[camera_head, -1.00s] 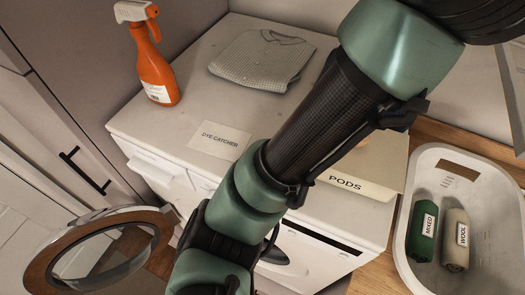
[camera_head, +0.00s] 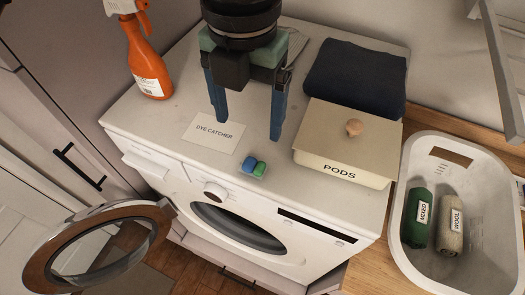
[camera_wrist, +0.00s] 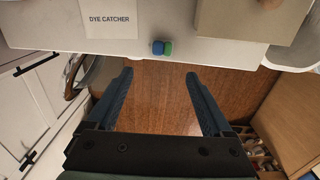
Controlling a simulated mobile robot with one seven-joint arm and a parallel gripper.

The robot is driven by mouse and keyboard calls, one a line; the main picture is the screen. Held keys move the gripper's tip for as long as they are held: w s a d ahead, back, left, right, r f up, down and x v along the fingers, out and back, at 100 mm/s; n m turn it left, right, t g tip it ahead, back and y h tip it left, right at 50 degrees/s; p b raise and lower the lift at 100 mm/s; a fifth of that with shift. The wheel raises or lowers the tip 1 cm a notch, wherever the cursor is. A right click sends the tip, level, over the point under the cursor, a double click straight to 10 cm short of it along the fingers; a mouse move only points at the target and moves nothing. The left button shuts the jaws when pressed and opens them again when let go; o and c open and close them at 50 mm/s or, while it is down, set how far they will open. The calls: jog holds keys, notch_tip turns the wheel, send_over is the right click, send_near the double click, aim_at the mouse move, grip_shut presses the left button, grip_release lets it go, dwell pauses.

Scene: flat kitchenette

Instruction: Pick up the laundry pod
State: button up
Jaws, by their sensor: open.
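The laundry pod (camera_head: 253,167) is a small blue and green piece. It lies on the white top of the washing machine (camera_head: 180,135), near the front edge, between the dye catcher card and the pods box. In the wrist view the pod (camera_wrist: 161,48) is just beyond the fingertips, roughly midway between them. My gripper (camera_head: 248,128) is open and empty, with its two blue fingers spread and pointing down. In the head view its fingertips appear just above the pod. The gripper (camera_wrist: 158,74) also shows in the wrist view, and its fingers do not touch the pod.
The lidded PODS box (camera_head: 345,135) is right of the pod, with a dark folded cloth (camera_head: 355,75) behind it. The DYE CATCHER card (camera_head: 214,132) lies left. An orange spray bottle (camera_head: 148,60) stands at back left. A white basket (camera_head: 480,185) is right. The round door (camera_head: 95,250) hangs open.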

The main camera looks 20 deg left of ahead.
jog(key=p, duration=0.2)
send_over(252, 166)
notch_tip(252, 166, down, 6)
jog(key=shift+f, duration=0.2)
jog(key=shift+f+p, duration=0.35)
jog(key=shift+f, duration=0.25)
notch_tip(252, 166, down, 4)
jog(key=shift+f+p, duration=0.15)
jog(key=shift+p, duration=0.7)
jog(key=c, duration=0.9)
notch_tip(252, 166, up, 10)
jog(key=b, duration=0.3)
